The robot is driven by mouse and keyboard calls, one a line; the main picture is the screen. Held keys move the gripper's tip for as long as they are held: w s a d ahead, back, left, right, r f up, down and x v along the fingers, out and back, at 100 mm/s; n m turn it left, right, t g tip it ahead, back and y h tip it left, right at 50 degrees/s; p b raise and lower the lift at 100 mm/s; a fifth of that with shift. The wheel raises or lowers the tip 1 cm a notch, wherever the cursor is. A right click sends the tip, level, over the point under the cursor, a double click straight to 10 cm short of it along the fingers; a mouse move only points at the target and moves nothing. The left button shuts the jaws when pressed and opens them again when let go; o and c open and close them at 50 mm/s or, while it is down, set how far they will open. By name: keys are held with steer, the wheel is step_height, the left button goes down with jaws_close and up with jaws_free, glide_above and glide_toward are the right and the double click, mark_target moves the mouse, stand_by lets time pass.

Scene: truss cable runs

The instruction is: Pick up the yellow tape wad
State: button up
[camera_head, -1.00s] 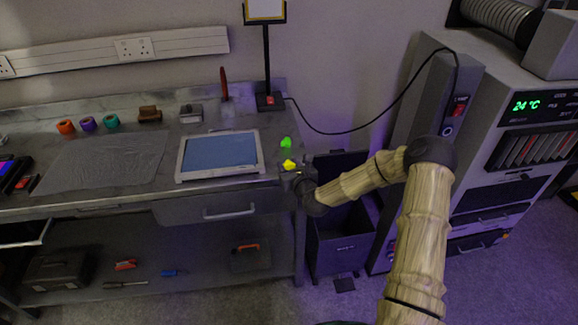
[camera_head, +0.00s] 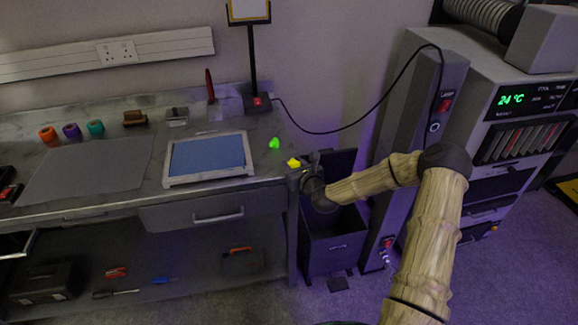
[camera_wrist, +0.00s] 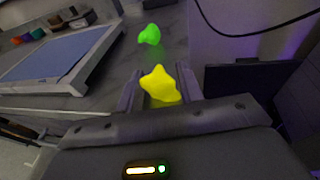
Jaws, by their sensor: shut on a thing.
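The yellow tape wad (camera_head: 293,162) is at the tip of my gripper (camera_head: 299,168), by the right end of the workbench. In the wrist view the yellow wad (camera_wrist: 160,85) sits between the two fingers of my gripper (camera_wrist: 160,92), which is shut on it. The wad's lower part is hidden by the gripper body. Whether it is clear of the bench top is hard to tell.
A green wad (camera_head: 274,143) lies on the bench near its right end. A framed blue screen (camera_head: 208,158) lies left of it. A dark open bin (camera_head: 336,243) stands right of the bench, beside a grey cabinet (camera_head: 487,150). A black cable (camera_head: 345,132) hangs behind.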

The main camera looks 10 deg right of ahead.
steer(key=shift+d, duration=0.85)
steer(key=shift+a, duration=0.1)
steer(key=o, duration=1)
steer(key=b+v, duration=0.1)
steer(key=v, duration=1.6)
steer(key=shift+s, duration=0.2)
steer(key=shift+r, duration=0.1)
